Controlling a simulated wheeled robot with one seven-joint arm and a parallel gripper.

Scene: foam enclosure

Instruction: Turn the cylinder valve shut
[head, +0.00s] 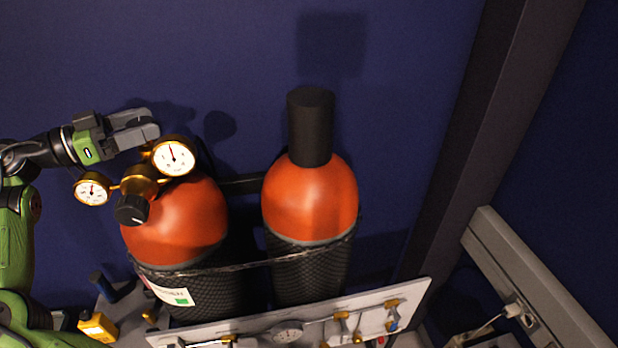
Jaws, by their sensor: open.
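The left gas cylinder (195,225) has an orange shoulder and a dark mesh sleeve. A brass regulator (142,180) sits at its top, with a right gauge (174,157), a left gauge (92,189) and a black knob (132,209) facing the camera. I cannot make out a separate cylinder valve handle; it may be hidden behind the gauge or my gripper. My gripper (155,122) has grey fingers pointing right, just above and left of the right gauge. It is open, and I see nothing between the fingers. Whether it touches the regulator is unclear.
A second orange cylinder (310,200) with a tall black cap (311,125) stands to the right. A strap (255,264) crosses both cylinders. A pale panel with brass fittings (413,296) is in front. A yellow device (97,326) lies lower left. Dark blue wall is behind.

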